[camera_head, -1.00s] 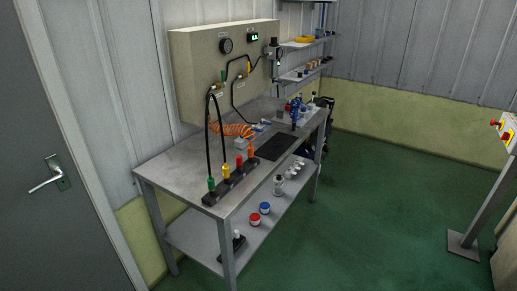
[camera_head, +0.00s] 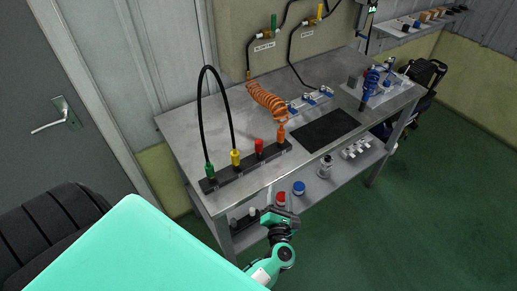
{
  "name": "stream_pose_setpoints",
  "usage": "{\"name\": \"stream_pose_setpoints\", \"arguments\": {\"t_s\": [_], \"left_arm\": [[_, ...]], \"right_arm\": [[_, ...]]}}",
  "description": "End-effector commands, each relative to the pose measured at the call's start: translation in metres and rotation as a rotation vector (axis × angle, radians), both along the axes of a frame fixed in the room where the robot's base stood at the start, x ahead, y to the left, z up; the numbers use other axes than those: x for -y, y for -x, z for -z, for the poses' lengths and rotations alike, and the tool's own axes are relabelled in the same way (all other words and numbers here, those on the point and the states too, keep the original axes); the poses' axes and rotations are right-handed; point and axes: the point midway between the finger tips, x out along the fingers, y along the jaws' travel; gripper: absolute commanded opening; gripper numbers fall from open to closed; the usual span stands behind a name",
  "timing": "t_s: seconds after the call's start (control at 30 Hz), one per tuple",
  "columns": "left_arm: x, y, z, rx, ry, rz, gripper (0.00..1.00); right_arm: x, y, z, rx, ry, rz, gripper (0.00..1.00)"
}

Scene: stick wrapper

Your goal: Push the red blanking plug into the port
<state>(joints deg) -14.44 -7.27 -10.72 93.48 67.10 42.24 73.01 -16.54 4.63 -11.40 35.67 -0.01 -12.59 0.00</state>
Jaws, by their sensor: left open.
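A red plug-like piece (camera_head: 259,146) stands upright in a black rail (camera_head: 222,178) near the front edge of the workbench top, between a yellow piece (camera_head: 235,157) and an orange one (camera_head: 281,133). A green piece (camera_head: 209,169) is at the rail's left end. I cannot tell which hole is the port. My right gripper is out of view.
A black hose (camera_head: 201,95) arches between the green and yellow pieces. An orange coiled hose (camera_head: 267,100) and a black mat (camera_head: 325,130) lie on the bench (camera_head: 185,130). A blue-capped jar (camera_head: 299,187) is on the shelf. Green floor is free at right.

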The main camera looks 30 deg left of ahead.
Motion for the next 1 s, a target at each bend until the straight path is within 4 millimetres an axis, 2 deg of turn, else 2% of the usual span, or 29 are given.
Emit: {"name": "stream_pose_setpoints", "arguments": {"t_s": [0.03,0.1,0.2,0.27,0.47,0.7,1.0], "left_arm": [[-0.010,0.002,-0.027,0.090,0.124,-0.068,0.49],[-0.022,0.006,-0.051,0.191,0.269,-0.140,0.49],[-0.032,0.011,-0.070,0.284,0.403,-0.205,0.49],[-0.036,0.011,-0.075,0.315,0.448,-0.227,0.49],[-0.059,-0.008,-0.081,0.337,0.476,-0.240,0.49],[-0.089,-0.039,-0.078,0.334,0.473,-0.238,0.49],[-0.109,-0.056,-0.076,0.334,0.471,-0.237,0.49]], "right_arm": [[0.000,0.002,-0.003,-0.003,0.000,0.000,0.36],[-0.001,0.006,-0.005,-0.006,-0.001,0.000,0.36],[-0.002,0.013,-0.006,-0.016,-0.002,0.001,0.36],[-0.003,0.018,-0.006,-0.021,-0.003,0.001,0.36],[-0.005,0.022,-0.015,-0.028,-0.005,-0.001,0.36],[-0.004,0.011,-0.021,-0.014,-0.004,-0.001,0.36],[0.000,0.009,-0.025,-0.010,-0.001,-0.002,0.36]]}}
